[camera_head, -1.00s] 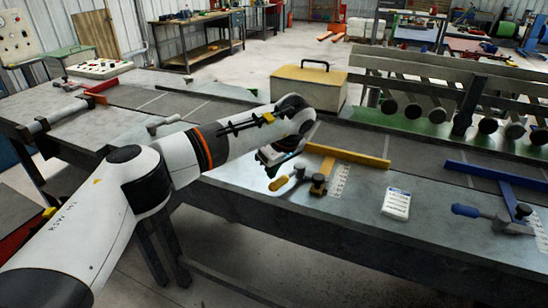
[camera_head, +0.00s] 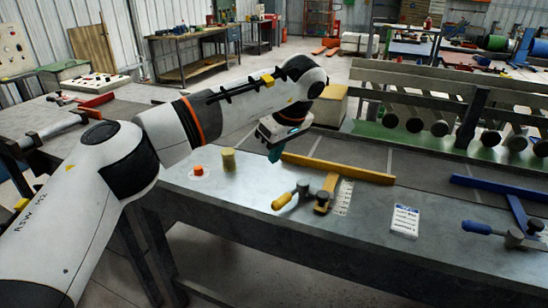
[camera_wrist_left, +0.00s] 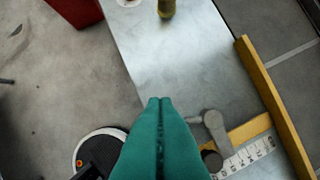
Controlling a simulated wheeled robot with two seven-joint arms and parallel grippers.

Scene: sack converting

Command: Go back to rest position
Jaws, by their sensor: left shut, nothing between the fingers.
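My left gripper (camera_head: 274,152) hangs from the raised white arm above the metal workbench (camera_head: 250,208), left of the yellow stop bar. In the left wrist view its teal fingers (camera_wrist_left: 160,104) are pressed together with nothing between them. The bench top lies below them, apart from the tips. My right gripper shows in neither current view.
A slatted rack stands behind. Floor shows in front.

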